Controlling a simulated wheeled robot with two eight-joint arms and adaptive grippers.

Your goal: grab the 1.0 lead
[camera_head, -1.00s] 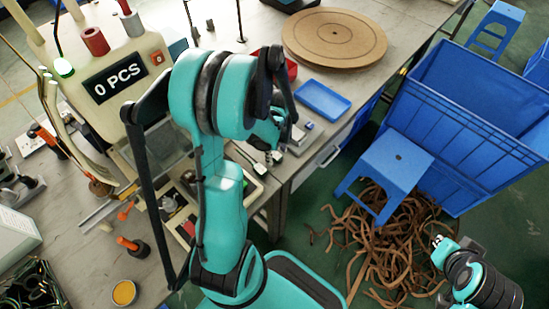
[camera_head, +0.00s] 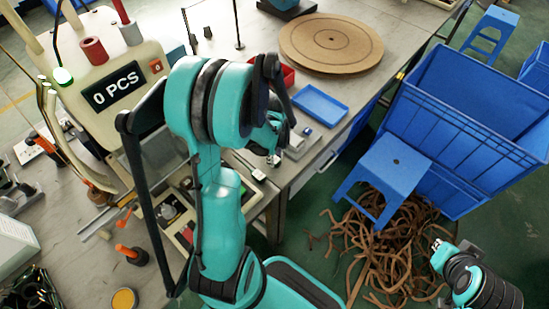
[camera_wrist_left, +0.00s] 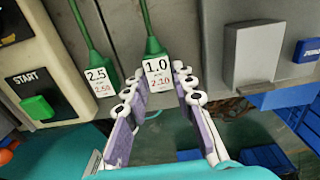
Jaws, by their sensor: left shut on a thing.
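The 1.0 lead is a green cable with a white tag reading 1.0 (camera_wrist_left: 157,72), in the middle of the left wrist view. My left gripper (camera_wrist_left: 160,70) is shut on it, with one finger on each side of the tag. The 2.5 lead (camera_wrist_left: 101,80), also green with a white tag, hangs just left of it and outside the fingers. In the head view my left gripper (camera_head: 273,158) is at the bench's front edge, partly hidden by my arm. My right gripper (camera_head: 438,245) is at the lower right, too small to read its fingers.
A START button box (camera_wrist_left: 38,105) is left of the leads and a grey block (camera_wrist_left: 254,55) is right. In the head view, a blue tray (camera_head: 320,105) and round board (camera_head: 331,42) are on the bench. A blue stool (camera_head: 394,165) and large bin (camera_head: 460,130) are on the floor.

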